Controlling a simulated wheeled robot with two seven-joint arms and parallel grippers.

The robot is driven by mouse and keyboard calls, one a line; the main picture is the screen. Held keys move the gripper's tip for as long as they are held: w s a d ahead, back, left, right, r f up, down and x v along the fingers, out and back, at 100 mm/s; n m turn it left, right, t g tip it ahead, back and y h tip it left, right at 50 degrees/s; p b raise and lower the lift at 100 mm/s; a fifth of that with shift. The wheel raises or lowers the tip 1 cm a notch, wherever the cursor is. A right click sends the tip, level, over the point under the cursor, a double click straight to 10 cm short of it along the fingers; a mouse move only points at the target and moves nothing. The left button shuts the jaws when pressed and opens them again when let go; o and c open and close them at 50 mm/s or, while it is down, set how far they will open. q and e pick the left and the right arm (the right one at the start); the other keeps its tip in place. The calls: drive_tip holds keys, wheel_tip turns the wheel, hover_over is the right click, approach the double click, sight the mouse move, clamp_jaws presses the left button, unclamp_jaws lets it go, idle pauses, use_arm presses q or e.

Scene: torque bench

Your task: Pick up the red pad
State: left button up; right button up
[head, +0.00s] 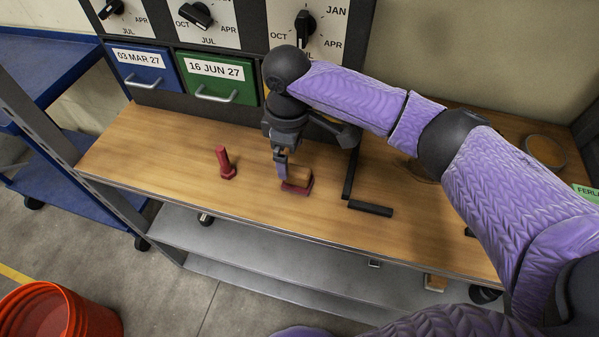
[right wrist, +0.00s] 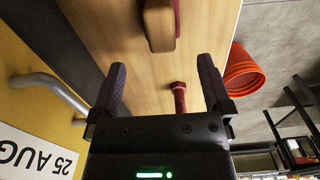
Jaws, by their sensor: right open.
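The red pad (head: 298,188), a small block with a brownish face, lies on the wooden bench top (head: 180,140) near its front edge. My right gripper (head: 281,165) is just above and beside it, pointing down, and partly overlaps it in the head view. In the right wrist view the gripper (right wrist: 162,82) is open, with nothing between its fingers. The pad (right wrist: 160,27) shows there past the fingertips, cut off by the top edge. Whether a finger touches the pad is unclear. My left gripper is in neither view.
A black angled bar (head: 370,208) lies to the right. Blue (head: 145,72) and green (head: 217,80) drawers stand behind. An orange bucket (head: 55,312) is on the floor at front left.

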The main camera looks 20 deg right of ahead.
sight(292, 169)
use_arm(q)
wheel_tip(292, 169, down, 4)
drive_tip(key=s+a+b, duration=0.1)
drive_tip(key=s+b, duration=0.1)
drive_tip(key=b, duration=0.1)
use_arm(e)
drive_tip(key=f, duration=0.7)
drive_tip(key=shift+s, duration=0.2)
drive_tip(key=shift+f, duration=0.1)
drive_tip(key=shift+r, duration=0.2)
drive_tip(key=shift+c, duration=0.4)
drive_tip(key=c, duration=1.2)
wheel_tip(292, 169, up, 9)
drive_tip(key=p, duration=0.4)
drive_tip(key=shift+r+p, duration=0.1)
drive_tip(key=shift+p, duration=0.2)
drive_tip(key=shift+r, duration=0.5)
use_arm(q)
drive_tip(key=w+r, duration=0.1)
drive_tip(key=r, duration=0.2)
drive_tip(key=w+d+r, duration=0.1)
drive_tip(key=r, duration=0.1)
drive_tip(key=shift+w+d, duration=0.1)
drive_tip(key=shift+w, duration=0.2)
